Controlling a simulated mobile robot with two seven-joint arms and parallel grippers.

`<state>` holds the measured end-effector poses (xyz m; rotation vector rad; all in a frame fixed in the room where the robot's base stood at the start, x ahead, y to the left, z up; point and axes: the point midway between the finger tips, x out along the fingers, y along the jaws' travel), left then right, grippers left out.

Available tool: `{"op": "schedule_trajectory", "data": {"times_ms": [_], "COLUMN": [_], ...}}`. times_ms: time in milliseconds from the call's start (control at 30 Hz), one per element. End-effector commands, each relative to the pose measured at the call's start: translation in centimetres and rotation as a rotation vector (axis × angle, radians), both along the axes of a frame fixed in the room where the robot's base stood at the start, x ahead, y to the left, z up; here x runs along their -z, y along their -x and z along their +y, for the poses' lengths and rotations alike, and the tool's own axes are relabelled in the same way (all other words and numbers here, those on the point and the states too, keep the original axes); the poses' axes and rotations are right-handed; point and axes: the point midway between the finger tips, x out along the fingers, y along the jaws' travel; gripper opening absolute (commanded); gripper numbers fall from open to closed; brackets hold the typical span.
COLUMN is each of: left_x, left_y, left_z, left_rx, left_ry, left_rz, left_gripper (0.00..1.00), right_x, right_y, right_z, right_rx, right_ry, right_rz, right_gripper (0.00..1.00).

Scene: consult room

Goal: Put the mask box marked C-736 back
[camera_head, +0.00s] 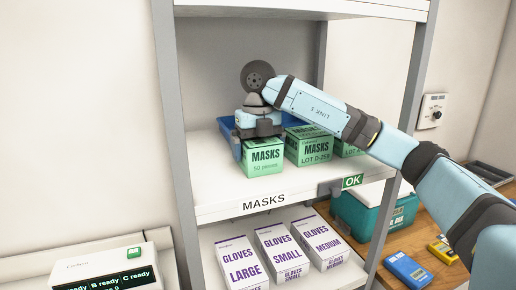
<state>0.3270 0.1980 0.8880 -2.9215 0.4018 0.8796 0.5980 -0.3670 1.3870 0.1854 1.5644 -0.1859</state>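A green mask box (263,163) marked MASKS, 50 pieces, is at the left front of the masks shelf (225,188). No C-736 mark is readable on it. My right gripper (259,133) is over this box, pointing down at its top; its fingertips are hidden, so its grip is unclear. A second green mask box (314,154), with a lot mark that looks like D-2 and more, stands to the right. A third green mask box (349,150) is partly hidden behind my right arm. My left gripper is out of view.
A blue container (228,133) sits behind the left box. White glove boxes (280,252) fill the shelf below. Metal posts (176,130) bound the shelf. A teal case (372,214) stands on the wooden table at right.

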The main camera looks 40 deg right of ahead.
Motion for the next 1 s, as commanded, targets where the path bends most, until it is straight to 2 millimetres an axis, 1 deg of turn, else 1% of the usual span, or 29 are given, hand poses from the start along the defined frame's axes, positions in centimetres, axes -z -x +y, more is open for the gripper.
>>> {"op": "schedule_trajectory", "data": {"times_ms": [133, 267, 500, 700, 833, 1000], "left_x": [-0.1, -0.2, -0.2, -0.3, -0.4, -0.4], "left_y": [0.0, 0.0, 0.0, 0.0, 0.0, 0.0], "left_z": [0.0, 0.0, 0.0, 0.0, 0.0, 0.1], "left_rx": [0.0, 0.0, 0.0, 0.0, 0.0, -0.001], "left_ry": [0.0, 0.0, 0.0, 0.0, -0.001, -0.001], "left_rz": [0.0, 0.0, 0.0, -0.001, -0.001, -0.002], "left_gripper": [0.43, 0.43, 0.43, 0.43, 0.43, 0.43], "right_x": [-0.1, -0.9, -4.6, -6.9, -7.7, -7.9], "right_y": [0.0, 0.0, -0.1, -0.1, 0.0, 0.0], "right_z": [0.0, 0.0, 0.0, 0.0, 0.0, 0.0], "right_rx": [0.0, 0.001, 0.001, 0.0, 0.0, 0.0], "right_ry": [0.0, 0.0, 0.001, 0.0, 0.0, 0.0], "right_rz": [0.0, -0.003, -0.005, -0.003, -0.002, 0.0], "right_gripper": [1.0, 1.0, 1.0, 1.0, 1.0, 1.0]}}
